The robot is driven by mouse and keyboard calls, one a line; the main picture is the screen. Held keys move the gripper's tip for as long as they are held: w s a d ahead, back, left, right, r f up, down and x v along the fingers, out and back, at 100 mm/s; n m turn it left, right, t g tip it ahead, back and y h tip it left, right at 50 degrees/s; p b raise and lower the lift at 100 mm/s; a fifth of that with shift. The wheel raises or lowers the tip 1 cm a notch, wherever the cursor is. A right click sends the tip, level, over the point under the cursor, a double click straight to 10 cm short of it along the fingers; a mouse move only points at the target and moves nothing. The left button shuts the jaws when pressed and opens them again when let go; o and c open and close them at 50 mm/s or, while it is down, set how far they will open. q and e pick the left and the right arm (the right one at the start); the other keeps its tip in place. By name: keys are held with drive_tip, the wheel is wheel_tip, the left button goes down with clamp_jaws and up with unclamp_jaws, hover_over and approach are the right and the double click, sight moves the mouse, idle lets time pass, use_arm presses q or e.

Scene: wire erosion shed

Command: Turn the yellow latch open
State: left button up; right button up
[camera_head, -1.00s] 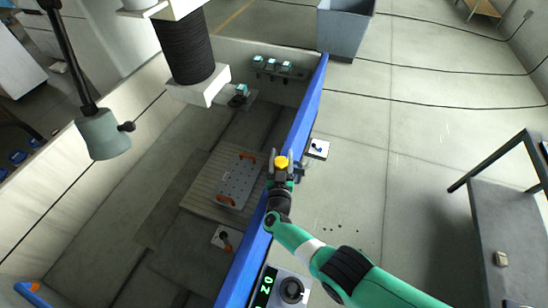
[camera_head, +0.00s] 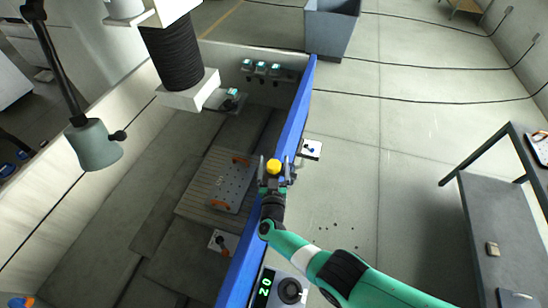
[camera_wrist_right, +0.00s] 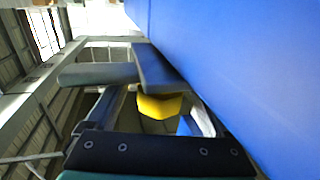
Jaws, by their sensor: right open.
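The yellow latch (camera_head: 273,166) is a small rounded yellow piece at the blue wall of the tank (camera_head: 297,115). My right gripper (camera_head: 274,161) is open there, with one grey finger on each side of the yellow piece. In the right wrist view the yellow latch (camera_wrist_right: 158,106) shows partly behind the open fingers, close beside the blue wall (camera_wrist_right: 235,70). Contact between the fingers and the latch cannot be told. The latch's mount is hidden by the gripper. My left gripper is not in view.
Inside the tank lies a grey plate (camera_head: 222,180) with orange handles on a slatted board. A black ribbed column (camera_head: 178,58) and a grey lamp head (camera_head: 94,145) hang over the tank. A control box (camera_head: 289,291) stands near the wall.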

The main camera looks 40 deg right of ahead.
sight(273, 172)
drive_tip(key=p+v, duration=0.4)
drive_tip(key=v, duration=0.5)
drive_tip(key=shift+a+r, duration=0.1)
drive_tip(key=shift+r, duration=0.05)
drive_tip(key=shift+s+a, duration=0.3)
drive_tip(key=shift+s, duration=0.1)
